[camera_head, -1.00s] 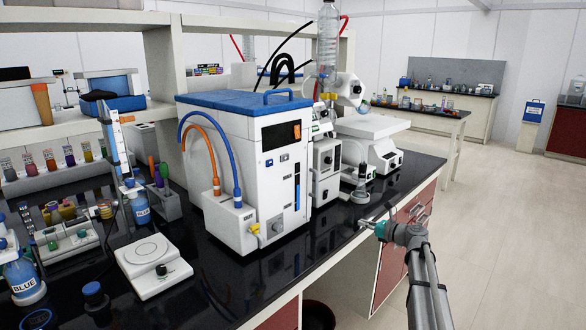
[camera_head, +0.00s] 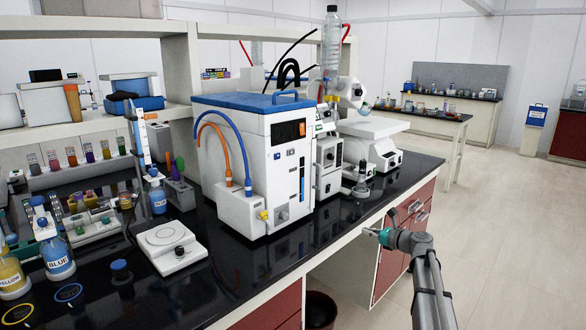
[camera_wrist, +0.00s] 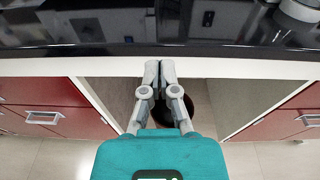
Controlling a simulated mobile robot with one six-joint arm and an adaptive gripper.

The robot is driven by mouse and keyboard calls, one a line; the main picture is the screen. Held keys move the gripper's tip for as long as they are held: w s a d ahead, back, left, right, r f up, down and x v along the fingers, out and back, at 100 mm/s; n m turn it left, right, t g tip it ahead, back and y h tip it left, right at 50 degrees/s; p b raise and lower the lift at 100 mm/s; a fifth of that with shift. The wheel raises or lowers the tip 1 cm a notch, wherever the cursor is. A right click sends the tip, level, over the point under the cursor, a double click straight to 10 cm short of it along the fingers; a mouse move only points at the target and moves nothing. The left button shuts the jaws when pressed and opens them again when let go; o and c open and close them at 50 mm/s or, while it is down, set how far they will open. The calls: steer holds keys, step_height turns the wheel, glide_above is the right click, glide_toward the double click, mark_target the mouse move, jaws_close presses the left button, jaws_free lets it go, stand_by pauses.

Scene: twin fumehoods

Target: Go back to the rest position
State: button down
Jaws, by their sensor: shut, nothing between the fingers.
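My gripper (camera_head: 371,232) is at the right of the head view, just off the front edge of the black bench top (camera_head: 225,268). In the wrist view my gripper (camera_wrist: 160,68) has its two fingertips together with nothing between them. It points at the pale front edge of the bench, with the open knee space below. My arm reaches up to it from the lower right of the head view.
A white machine with a blue lid (camera_head: 255,165) stands on the bench, with a white balance-like plate device (camera_head: 168,245) left of it. Bottles and racks crowd the left. A dark bin (camera_head: 320,310) is under the bench. The floor (camera_head: 510,240) at right is clear.

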steer(key=s+a+f+n+g+h, duration=0.1)
steer(key=s+a+f+n+g, duration=0.1)
steer(key=s+a+f+n, duration=0.3)
steer(key=s+a+f+n+g+h, duration=0.2)
steer(key=s+f+n+g, duration=0.1)
steer(key=s+n, duration=0.3)
steer(key=s+a+f+n+g+h, duration=0.1)
steer(key=s+a+f+n+g, duration=0.2)
steer(key=s, duration=0.4)
steer(key=s+d+f+n+g+h, duration=0.1)
steer(key=s+f+n+g+h, duration=0.2)
steer(key=s+n, duration=0.45)
steer(key=s+d+f+n+h, duration=0.15)
steer(key=s+n+h, duration=0.35)
steer(key=s, duration=0.5)
step_height(320, 180, up, 14)
steer(key=a+p, duration=0.1)
steer(key=p, duration=1.3)
steer(key=shift+w+p, duration=0.25)
steer(key=shift+p, duration=0.1)
